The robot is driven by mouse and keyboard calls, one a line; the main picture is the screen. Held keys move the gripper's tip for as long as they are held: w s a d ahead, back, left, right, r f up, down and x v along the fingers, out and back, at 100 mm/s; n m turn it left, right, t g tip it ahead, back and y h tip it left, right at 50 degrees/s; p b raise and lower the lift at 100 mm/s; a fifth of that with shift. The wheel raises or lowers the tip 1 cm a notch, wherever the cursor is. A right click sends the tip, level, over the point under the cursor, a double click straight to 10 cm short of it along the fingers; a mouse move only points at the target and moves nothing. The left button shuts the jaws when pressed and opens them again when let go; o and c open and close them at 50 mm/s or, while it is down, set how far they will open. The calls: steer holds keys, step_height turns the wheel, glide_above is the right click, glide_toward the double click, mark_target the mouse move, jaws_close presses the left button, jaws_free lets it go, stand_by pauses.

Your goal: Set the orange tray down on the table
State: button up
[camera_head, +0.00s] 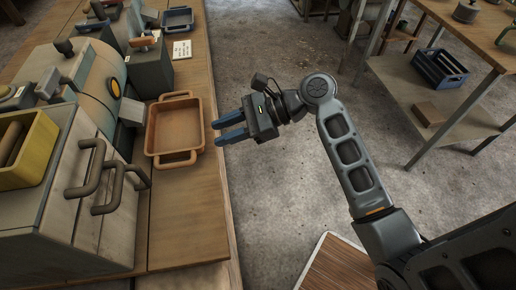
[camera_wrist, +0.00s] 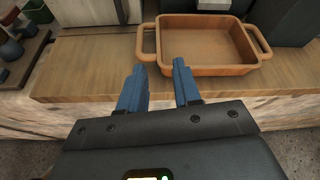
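The orange tray (camera_head: 174,128) rests flat on the wooden table (camera_head: 190,215) near its front edge, with a handle at each end. It looks empty. In the wrist view the tray (camera_wrist: 205,45) stands just beyond my fingertips, slightly to the right. My gripper (camera_head: 222,127) is to the right of the tray at the table's edge, apart from it. Its two blue fingers are spread with nothing between them; they also show in the wrist view (camera_wrist: 160,72).
A cabinet with two dark handles (camera_head: 85,190) stands left of the tray, bearing a yellow bin (camera_head: 30,160). A rounded machine (camera_head: 95,75) is behind. A small blue tray (camera_head: 178,19) lies farther back. The table in front of the cabinet is bare. A shelf with a blue crate (camera_head: 440,68) stands right.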

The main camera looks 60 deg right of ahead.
steer(key=s+a+f+n+h, duration=0.2)
steer(key=s+f+n+h, duration=0.2)
steer(key=s, duration=0.3)
steer(key=s+a+f+n+h, duration=0.1)
steer(key=s+f+n+h, duration=0.35)
steer(key=s, duration=0.25)
steer(key=s+a+r+n+t, duration=0.2)
steer(key=s+r+n, duration=0.4)
steer(key=r+n, duration=0.1)
steer(key=s+a+r+n+t, duration=0.2)
steer(key=s+r+n, duration=0.5)
steer(key=n, duration=0.2)
steer(key=shift+s+a+r+n+t+h, duration=0.25)
steer(key=shift+s+n+t+h, duration=0.05)
steer(key=shift+n+t+h, duration=0.1)
